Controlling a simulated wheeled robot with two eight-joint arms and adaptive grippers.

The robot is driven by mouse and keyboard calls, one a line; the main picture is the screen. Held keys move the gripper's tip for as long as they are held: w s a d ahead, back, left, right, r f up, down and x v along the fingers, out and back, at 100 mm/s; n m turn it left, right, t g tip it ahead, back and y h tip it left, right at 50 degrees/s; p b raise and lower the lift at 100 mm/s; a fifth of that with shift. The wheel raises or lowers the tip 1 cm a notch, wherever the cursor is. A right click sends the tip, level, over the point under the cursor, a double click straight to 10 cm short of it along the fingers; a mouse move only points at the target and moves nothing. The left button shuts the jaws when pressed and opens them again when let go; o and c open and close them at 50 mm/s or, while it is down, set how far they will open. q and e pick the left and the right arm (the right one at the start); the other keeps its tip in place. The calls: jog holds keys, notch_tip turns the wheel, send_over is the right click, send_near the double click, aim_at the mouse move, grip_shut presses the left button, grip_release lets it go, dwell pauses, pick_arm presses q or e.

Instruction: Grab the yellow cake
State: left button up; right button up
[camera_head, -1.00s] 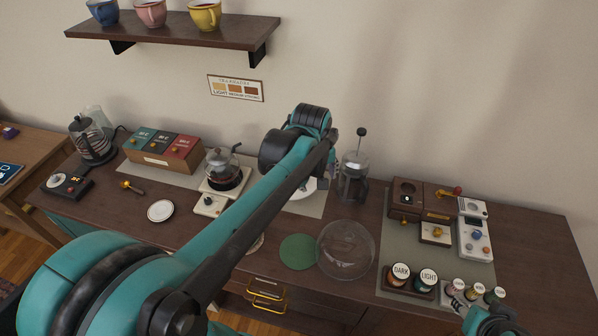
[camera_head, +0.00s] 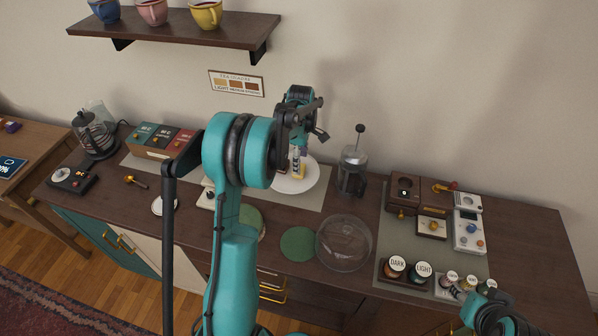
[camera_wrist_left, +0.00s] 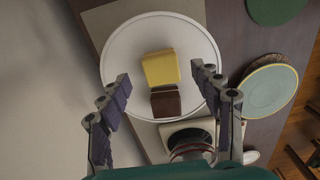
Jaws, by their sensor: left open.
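The yellow cake (camera_wrist_left: 161,68) sits on a round white plate (camera_wrist_left: 118,50), touching or very close to a dark brown cake (camera_wrist_left: 166,104). In the head view the yellow cake (camera_head: 299,171) shows partly behind my arm, on the plate (camera_head: 313,179). My left gripper (camera_wrist_left: 160,77) is open and empty above the plate, with one finger on each side of the cakes in the wrist view. In the head view my left gripper is mostly hidden by its own wrist. My right gripper (camera_head: 457,291) is small at the lower right, near the jars.
A glass dome (camera_head: 345,243) and a green disc (camera_head: 298,243) lie in front of the plate. A French press (camera_head: 352,172) stands right of it. Labelled jars (camera_head: 396,268) stand at the front right.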

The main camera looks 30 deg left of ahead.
pick_arm(q)
jog(key=f, duration=0.2)
jog(key=f+b, duration=0.1)
jog(key=f, duration=0.1)
jog(key=shift+s+a+f, duration=0.1)
jog(key=shift+a+f, duration=0.05)
jog(key=shift+a, duration=0.05)
jog(key=c, duration=1.2)
jog(key=shift+c, duration=0.2)
